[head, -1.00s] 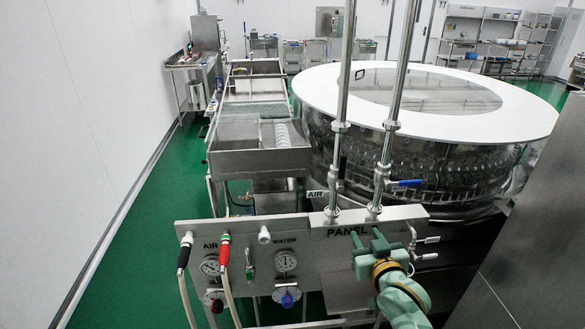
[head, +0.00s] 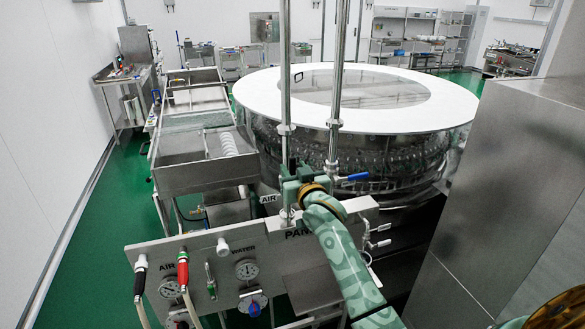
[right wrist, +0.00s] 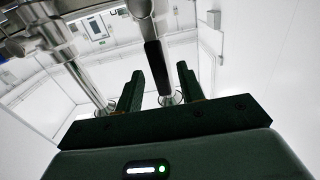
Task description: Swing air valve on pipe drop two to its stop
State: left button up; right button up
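Two upright pipe drops rise behind the panel in the head view. The left pipe (head: 286,80) stands beside an AIR sign (head: 268,198) and has a dark lever (head: 293,163). The right pipe (head: 337,80) has a valve with a blue lever (head: 357,177) pointing right. My right gripper (head: 303,175) is at valve height by the pipes and hides part of the fittings. In the right wrist view, my right gripper (right wrist: 160,85) is open, with a black lever (right wrist: 155,68) between its fingers. Finger contact is not visible. My left gripper is not in view.
The front panel (head: 140,258) carries an air gauge (head: 170,287), a water gauge (head: 247,269) and hose fittings. The round washer (head: 430,117) stands behind the pipes. A tall steel cabinet (head: 520,170) closes off the right side. Green floor is open at left.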

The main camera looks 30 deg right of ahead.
jog(key=shift+x, duration=0.85)
jog(key=shift+a, duration=0.1)
grip_shut()
